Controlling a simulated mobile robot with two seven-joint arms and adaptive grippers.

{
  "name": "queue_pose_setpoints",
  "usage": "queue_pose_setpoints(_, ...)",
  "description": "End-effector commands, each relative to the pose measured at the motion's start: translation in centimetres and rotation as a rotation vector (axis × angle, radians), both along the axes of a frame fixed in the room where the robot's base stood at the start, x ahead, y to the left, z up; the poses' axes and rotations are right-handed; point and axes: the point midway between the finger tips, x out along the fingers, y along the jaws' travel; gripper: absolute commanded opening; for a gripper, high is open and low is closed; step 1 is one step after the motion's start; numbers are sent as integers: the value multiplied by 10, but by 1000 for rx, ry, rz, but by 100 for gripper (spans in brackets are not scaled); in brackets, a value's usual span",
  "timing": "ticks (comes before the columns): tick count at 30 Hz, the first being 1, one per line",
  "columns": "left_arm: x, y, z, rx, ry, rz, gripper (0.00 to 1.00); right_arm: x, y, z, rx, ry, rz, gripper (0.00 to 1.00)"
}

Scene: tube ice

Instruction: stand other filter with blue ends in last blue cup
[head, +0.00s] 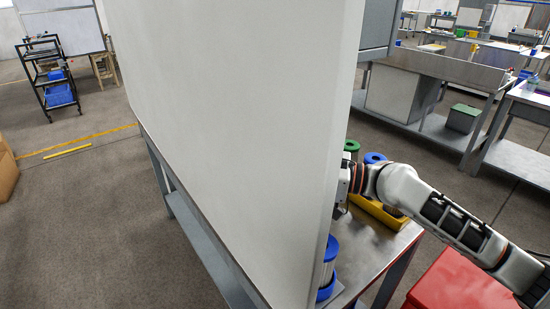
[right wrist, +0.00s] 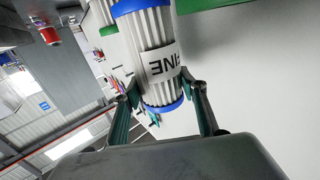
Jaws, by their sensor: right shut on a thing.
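A filter with blue ends and a white pleated body (right wrist: 150,28) lies between the fingers of my right gripper (right wrist: 166,88) in the right wrist view. The gripper is shut on it, and its label reads upside down. In the head view my right gripper (head: 343,186) is mostly hidden behind a large pale panel, and the held filter cannot be seen. Another filter with blue ends (head: 329,262) stands upright in a blue cup (head: 325,291) at the table's near end. The other cups are not visible. My left gripper is out of view.
The pale panel (head: 235,130) hides most of the metal table (head: 352,243). A yellow tray (head: 372,208) holds items, with blue-topped (head: 374,157) and green-topped (head: 351,146) pieces near it. A red box (head: 460,285) stands at the lower right, under my right arm.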

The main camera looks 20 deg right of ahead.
Motion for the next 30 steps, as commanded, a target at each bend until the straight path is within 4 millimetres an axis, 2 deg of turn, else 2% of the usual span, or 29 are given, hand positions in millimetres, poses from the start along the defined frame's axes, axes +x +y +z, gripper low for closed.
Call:
queue_pose_setpoints(8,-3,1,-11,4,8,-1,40,-2,2,-15,0,2,7,19)
queue_pose_setpoints(17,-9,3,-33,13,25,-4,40,-2,1,-47,0,4,5,19)
queue_pose_setpoints(22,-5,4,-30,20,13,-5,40,-2,1,-57,0,2,5,19)
queue_pose_setpoints(30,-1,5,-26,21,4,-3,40,-2,1,-56,0,0,5,19)
